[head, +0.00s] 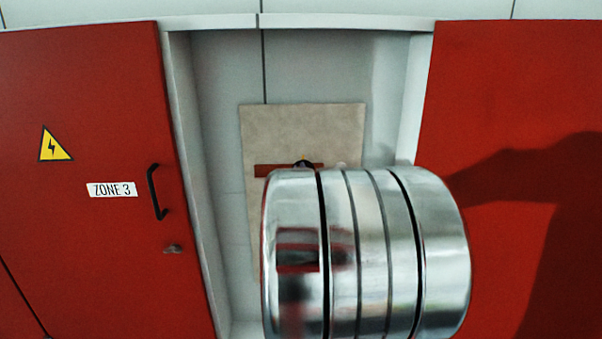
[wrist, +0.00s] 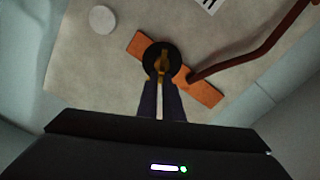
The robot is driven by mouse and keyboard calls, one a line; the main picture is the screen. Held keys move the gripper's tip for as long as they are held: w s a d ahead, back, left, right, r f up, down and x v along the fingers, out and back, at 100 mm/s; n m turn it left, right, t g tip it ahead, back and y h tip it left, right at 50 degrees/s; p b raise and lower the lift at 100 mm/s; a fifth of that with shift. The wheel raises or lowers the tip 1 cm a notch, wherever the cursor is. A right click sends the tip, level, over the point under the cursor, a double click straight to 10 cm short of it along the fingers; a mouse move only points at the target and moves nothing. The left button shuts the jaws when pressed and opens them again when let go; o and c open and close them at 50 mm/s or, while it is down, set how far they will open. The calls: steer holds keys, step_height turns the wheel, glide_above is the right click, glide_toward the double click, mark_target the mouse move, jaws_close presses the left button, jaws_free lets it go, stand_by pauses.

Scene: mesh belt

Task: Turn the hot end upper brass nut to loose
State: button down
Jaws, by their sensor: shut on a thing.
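The brass nut (wrist: 164,62) sits in front of a round black washer or disc (wrist: 150,52) on a copper-coloured bar (wrist: 205,93) in the wrist view. My gripper (wrist: 161,80) reaches up from the bottom of that view, its two dark fingers close together and shut on the nut. The finger tips cover the lower part of the nut. In the head view the bar (head: 268,171) shows as a red-brown strip on a beige panel (head: 260,125), with a small dark part at its upper edge. My gripper and the nut's lower surroundings are hidden there behind a large shiny cylinder of my arm.
A dark red cable or rod (wrist: 264,52) runs from beside the bar to the upper right. A white round piece (wrist: 102,18) is on the panel. The panel stands in a recess between a red door marked ZONE 3 (head: 90,200) and another red panel (head: 530,100).

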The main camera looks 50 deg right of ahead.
steer(key=shift+w+a+f+n, duration=0.1)
steer(key=shift+f+n, duration=0.5)
steer(key=shift+n, duration=2.45)
steer(key=shift+w+a+f+n, duration=0.1)
steer(key=shift+f+n, duration=0.5)
steer(key=shift+n, duration=2.5)
steer(key=shift+w+a+f+n, duration=0.1)
steer(key=shift+f+n, duration=0.5)
steer(key=shift+n, duration=2.45)
steer(key=shift+d, duration=0.1)
steer(key=c, duration=2)
jaws_free()
steer(key=shift+c, duration=0.2)
steer(key=shift+o, duration=0.6)
steer(key=shift+r, duration=0.1)
